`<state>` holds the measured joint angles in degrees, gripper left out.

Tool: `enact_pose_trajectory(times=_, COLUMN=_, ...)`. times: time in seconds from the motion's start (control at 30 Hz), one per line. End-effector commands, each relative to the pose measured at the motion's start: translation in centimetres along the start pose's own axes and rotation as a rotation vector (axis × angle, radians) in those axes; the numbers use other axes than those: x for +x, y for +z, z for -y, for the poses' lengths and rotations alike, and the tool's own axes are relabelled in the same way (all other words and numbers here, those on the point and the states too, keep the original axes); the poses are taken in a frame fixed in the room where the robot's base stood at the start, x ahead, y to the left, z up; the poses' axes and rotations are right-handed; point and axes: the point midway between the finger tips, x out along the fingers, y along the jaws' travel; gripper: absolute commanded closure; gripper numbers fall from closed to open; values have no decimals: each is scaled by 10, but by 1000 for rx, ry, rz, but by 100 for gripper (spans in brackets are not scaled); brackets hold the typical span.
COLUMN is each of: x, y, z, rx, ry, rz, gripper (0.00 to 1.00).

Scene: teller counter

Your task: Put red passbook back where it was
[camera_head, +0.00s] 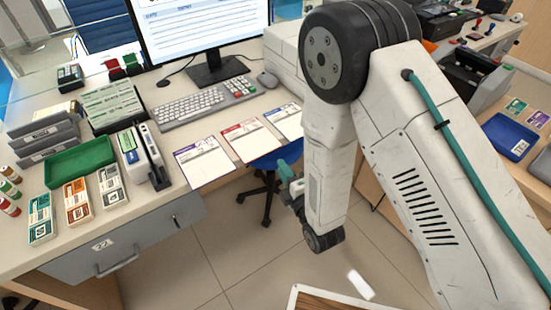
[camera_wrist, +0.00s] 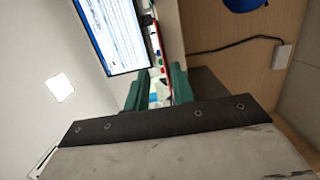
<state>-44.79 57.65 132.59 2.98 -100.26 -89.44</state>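I cannot make out a red passbook for certain in either view. A form with a red heading (camera_head: 252,140) lies at the counter's front edge, between a purple-headed form (camera_head: 203,162) and a blue-headed form (camera_head: 286,121). My gripper (camera_head: 287,180) is off the counter's front edge, partly hidden by my arm. In the wrist view, the teal fingers of my gripper (camera_wrist: 158,92) stand apart, and I see nothing held between them. A thin red strip (camera_wrist: 164,55) shows beyond the fingers; I cannot tell what it is.
A monitor (camera_head: 195,30), keyboard (camera_head: 190,107) and mouse (camera_head: 267,79) stand at the back. A green tray (camera_head: 78,160) and grey organiser (camera_head: 45,135) are at left. A blue chair (camera_head: 270,160) is under the counter. A blue tray (camera_head: 511,137) lies at right.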

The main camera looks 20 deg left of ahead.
Motion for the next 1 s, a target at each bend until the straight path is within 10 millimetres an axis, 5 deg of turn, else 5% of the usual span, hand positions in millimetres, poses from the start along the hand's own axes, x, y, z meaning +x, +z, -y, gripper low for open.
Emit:
enact_pose_trajectory(times=0.23, x=-34, y=0, z=0, rx=0, ry=0, rz=-1, gripper=75)
enact_pose_trajectory(times=0.67, x=-32, y=7, z=-7, rx=27, ry=-19, rz=14, gripper=75)
enact_pose_trajectory(times=1.0, x=-1, y=99, z=-82, rx=400, ry=-279, rz=231, gripper=75)
